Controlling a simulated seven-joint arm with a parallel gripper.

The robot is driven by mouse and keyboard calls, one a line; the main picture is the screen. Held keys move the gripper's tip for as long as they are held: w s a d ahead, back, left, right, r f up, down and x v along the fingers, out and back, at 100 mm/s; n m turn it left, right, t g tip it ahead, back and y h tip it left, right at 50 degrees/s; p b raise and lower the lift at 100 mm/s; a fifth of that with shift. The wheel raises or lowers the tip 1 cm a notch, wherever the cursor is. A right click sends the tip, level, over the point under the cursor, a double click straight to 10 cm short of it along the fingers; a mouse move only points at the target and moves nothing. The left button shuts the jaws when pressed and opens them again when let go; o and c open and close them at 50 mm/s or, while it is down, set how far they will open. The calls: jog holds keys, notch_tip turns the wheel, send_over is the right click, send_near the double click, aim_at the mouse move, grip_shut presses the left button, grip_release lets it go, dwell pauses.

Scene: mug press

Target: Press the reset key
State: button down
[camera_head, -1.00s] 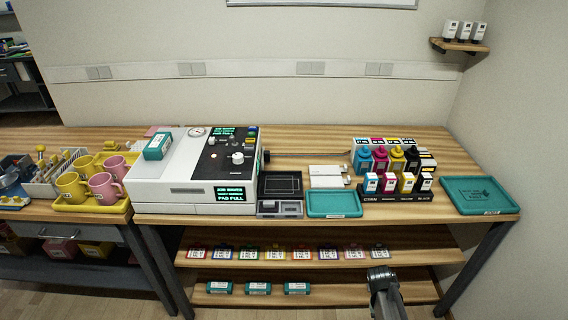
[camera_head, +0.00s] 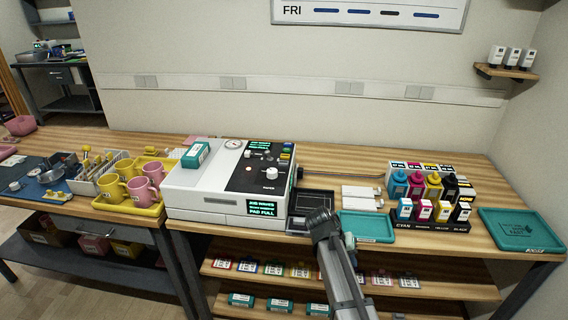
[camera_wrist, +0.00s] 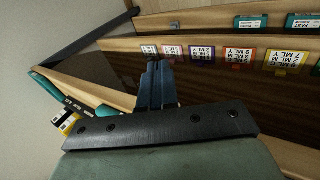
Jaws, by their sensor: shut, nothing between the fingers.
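The stamping machine (camera_head: 215,192) is a white and black box on the bench, left of centre in the head view. The key labels are too small to read, so I cannot tell which is reset. My gripper (camera_head: 322,222) is at the bench's front edge, right of the machine and apart from the keys. In the wrist view its fingers (camera_wrist: 155,80) are together and empty, pointing towards the shelves.
A teal tray (camera_head: 367,227) and a black tray (camera_head: 311,203) lie right of the machine. Ink bottles (camera_head: 433,186) stand farther right. A teal box (camera_head: 196,155) sits on the machine's top. Mugs (camera_head: 147,190) stand in a yellow tray at left. Shelves below hold labelled cartridges (camera_head: 248,265).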

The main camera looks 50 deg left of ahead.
jog(key=s+a+r+t+y, duration=0.1)
jog(key=s+a+r, duration=0.3)
jog(key=a+r, duration=0.3)
jog(key=s+a+r+t+y, duration=0.1)
jog(key=s+a+r, duration=0.3)
jog(key=a+r, duration=0.4)
notch_tip(320, 180, up, 16)
jog(key=t+y, duration=0.2)
send_over(281, 162)
jog(key=shift+r, duration=0.1)
jog(key=shift+s+d+f, duration=0.1)
jog(key=shift+f, duration=0.1)
jog(key=shift+f, duration=4.25)
jog(key=shift+f, duration=0.15)
jog(key=shift+f, duration=0.25)
jog(key=shift+f, duration=0.5)
jog(key=shift+r, duration=0.9)
